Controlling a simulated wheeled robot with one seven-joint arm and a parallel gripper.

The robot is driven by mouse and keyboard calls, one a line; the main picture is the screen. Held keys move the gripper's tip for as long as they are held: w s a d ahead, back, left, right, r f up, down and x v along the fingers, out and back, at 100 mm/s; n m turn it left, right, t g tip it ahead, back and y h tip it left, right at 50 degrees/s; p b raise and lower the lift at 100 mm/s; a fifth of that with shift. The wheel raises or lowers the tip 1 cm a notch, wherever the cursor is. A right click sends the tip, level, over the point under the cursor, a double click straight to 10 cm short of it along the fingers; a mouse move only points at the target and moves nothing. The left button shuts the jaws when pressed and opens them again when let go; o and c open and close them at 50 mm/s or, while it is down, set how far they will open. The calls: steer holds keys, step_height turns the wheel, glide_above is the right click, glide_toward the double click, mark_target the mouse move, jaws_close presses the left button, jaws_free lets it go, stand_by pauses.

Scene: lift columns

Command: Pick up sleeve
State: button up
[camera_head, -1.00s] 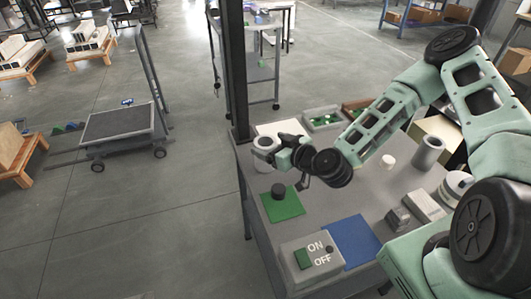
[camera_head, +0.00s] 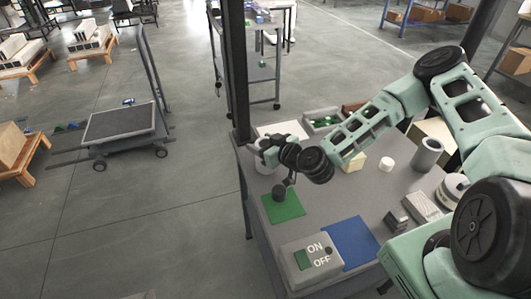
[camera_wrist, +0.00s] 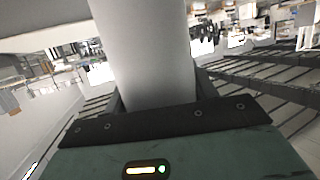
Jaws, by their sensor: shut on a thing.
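A grey-white cylindrical sleeve (camera_head: 260,162) is at the far left corner of the grey workbench (camera_head: 330,200), partly hidden by my gripper. My gripper (camera_head: 270,153) is shut on this sleeve from its right side. In the wrist view the sleeve (camera_wrist: 148,55) stands out large between the dark fingers, running up out of the picture. Whether its lower end touches the bench is hard to tell. A similar hollow grey cylinder (camera_head: 427,153) stands upright at the right of the bench.
A green mat (camera_head: 290,208) with a dark knob-like piece (camera_head: 279,192), a blue mat (camera_head: 352,240) and an ON/OFF box (camera_head: 311,262) lie nearer. A dark post (camera_head: 235,70) rises beside the gripper. A white cylinder (camera_head: 386,164) and a yellowish block (camera_head: 356,162) stand mid-bench.

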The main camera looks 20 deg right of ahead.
steer(key=shift+r, duration=0.15)
step_height(320, 180, up, 13)
steer(key=p, duration=0.1)
stand_by(0.8)
